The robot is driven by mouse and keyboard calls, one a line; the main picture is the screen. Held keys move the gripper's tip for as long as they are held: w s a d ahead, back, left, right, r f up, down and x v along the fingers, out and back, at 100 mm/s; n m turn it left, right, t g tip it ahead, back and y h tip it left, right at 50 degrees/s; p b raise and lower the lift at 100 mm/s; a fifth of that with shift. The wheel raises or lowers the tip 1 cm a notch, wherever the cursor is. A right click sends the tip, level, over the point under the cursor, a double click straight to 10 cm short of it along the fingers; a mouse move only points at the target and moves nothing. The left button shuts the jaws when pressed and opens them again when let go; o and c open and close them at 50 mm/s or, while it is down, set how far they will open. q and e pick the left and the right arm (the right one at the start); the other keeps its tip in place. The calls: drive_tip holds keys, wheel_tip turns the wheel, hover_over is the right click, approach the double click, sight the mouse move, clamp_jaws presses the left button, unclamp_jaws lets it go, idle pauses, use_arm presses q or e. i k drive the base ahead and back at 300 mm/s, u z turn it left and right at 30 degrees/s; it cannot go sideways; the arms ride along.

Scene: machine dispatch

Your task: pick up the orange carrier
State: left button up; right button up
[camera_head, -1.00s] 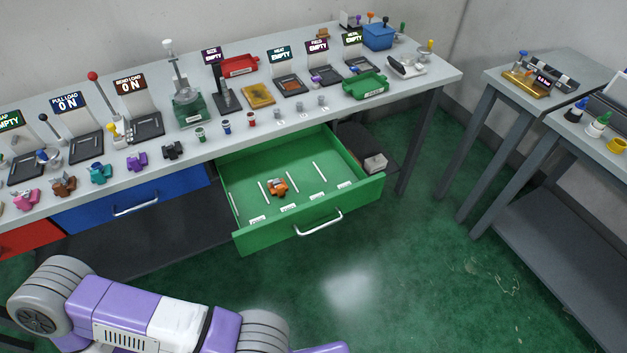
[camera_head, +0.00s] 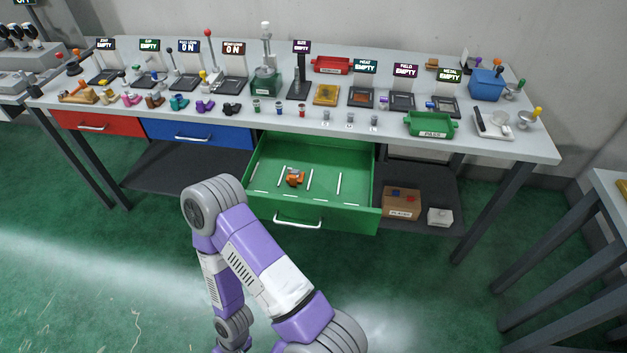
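The orange carrier (camera_head: 295,178) lies in the open green drawer (camera_head: 360,209) under the workbench, left of the drawer's middle, between white divider strips. It is small, with a greyish part on top. My purple and white arm stands in front of the drawer, its links below and left of the carrier and apart from it. The fingers of neither gripper can be made out in the head view.
The workbench (camera_head: 385,60) carries stations with small screens and a row of small coloured carriers along its front edge. The red drawer (camera_head: 97,122) and blue drawer (camera_head: 198,134) are shut. A cardboard box (camera_head: 401,203) sits on the lower shelf. Another table (camera_head: 612,190) stands at right.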

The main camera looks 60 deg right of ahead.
sight(295, 176)
drive_tip(key=z, duration=1.4)
